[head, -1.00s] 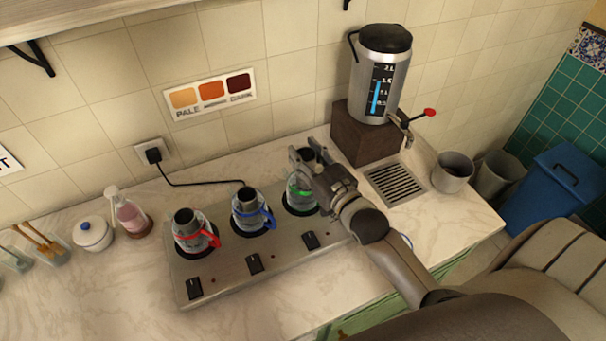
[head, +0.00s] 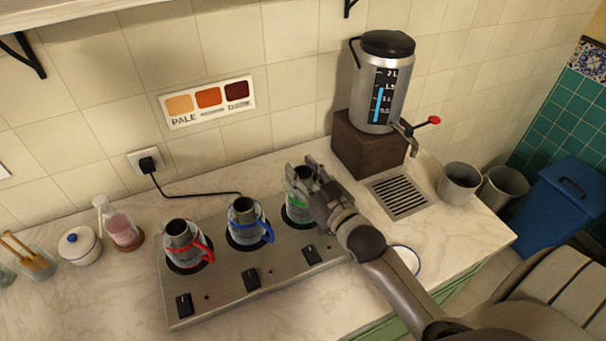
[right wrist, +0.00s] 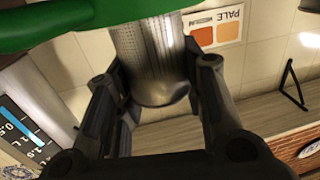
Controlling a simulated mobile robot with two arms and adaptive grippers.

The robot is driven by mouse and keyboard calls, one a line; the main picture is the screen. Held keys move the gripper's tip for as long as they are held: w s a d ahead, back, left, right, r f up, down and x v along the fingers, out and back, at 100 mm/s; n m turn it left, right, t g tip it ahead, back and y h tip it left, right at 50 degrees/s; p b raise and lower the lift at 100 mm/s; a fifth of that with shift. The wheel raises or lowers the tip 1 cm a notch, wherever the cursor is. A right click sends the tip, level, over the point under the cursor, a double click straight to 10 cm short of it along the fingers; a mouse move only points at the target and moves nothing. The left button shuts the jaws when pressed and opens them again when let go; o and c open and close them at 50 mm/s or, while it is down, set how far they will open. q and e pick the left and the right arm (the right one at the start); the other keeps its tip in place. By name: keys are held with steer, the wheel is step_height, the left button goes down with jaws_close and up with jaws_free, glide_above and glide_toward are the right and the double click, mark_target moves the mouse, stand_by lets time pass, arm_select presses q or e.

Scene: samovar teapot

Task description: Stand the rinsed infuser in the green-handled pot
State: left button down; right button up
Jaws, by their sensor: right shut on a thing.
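The green-handled pot (head: 297,213), a clear vessel, stands on the rightmost place of the metal hotplate in the head view. My right gripper (head: 303,173) is over its top, and its hand hides part of the pot. In the right wrist view the fingers are closed around the infuser (right wrist: 152,60), a grey perforated metal cylinder with one rounded end. A green band, seemingly the pot's handle (right wrist: 60,18), crosses the top of that view close to the camera. How deep the infuser sits in the pot is hidden. My left gripper is out of view.
The blue-handled pot (head: 244,228) and red-handled pot (head: 186,248) stand to the left on the hotplate (head: 215,292). Behind right are the urn (head: 379,85) on a wooden block and a drain grate (head: 399,196). A blue-rimmed white dish (head: 408,258) is beside my right forearm.

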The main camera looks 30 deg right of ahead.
steer(key=shift+f, duration=0.6)
steer(key=o, duration=1.2)
steer(key=shift+r, duration=0.85)
steer(key=s+b, duration=0.1)
steer(key=s, duration=0.7)
steer(key=s+d+b, duration=0.1)
steer(key=s, duration=0.3)
steer(key=shift+f+b, duration=0.2)
steer(key=shift+b, duration=0.1)
